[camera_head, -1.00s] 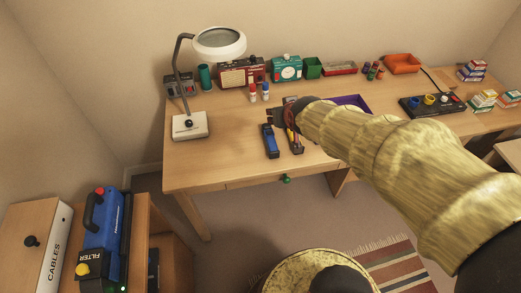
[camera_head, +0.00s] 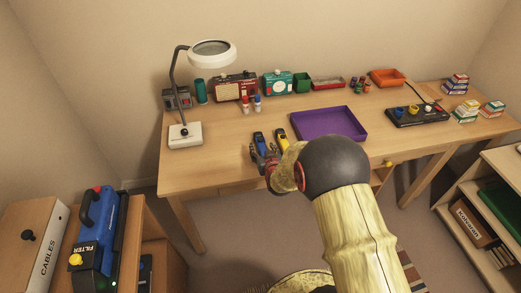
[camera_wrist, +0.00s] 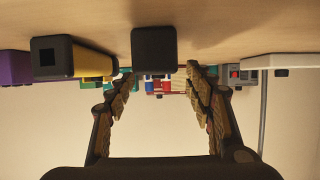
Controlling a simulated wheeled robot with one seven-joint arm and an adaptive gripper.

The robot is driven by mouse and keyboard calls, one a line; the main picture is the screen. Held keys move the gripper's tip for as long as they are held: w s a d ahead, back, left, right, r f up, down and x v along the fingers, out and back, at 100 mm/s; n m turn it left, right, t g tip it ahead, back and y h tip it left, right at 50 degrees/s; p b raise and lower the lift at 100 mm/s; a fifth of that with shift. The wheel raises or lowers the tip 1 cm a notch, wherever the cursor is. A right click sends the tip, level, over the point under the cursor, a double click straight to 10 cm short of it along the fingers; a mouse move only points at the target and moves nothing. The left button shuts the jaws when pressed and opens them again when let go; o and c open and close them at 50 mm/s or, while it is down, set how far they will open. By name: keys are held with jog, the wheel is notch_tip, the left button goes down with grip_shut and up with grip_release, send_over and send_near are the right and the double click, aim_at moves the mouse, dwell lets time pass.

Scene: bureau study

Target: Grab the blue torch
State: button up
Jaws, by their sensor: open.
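The blue torch (camera_head: 258,142) lies on the desk near its front edge, pointing away from me; its near end is partly hidden by my gripper. Beside it on the right lies a yellow torch (camera_head: 281,136). My gripper (camera_head: 268,163) is low at the front edge, at the near ends of the torches. In the wrist view, which is upside down, my gripper (camera_wrist: 159,73) is open and empty. A square black end (camera_wrist: 154,50), apparently the blue torch's, faces it between the fingertips. The yellow torch (camera_wrist: 90,62) shows to the left there.
A purple tray (camera_head: 357,135) lies to the right. A magnifier lamp (camera_head: 185,136) stands at the left. Radios, tins and a green box (camera_head: 302,83) line the back. A black control panel (camera_head: 417,122) and small boxes are at the right. Bare desk lies left of the torches.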

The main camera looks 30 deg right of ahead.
aim_at(262, 145)
jog(key=b+x, duration=0.2)
jog(key=x, duration=0.2)
jog(key=shift+w+d+f, duration=0.2)
jog(key=shift+f, duration=0.05)
jog(key=shift+r, duration=0.1)
jog(key=shift+c, duration=0.4)
grip_shut()
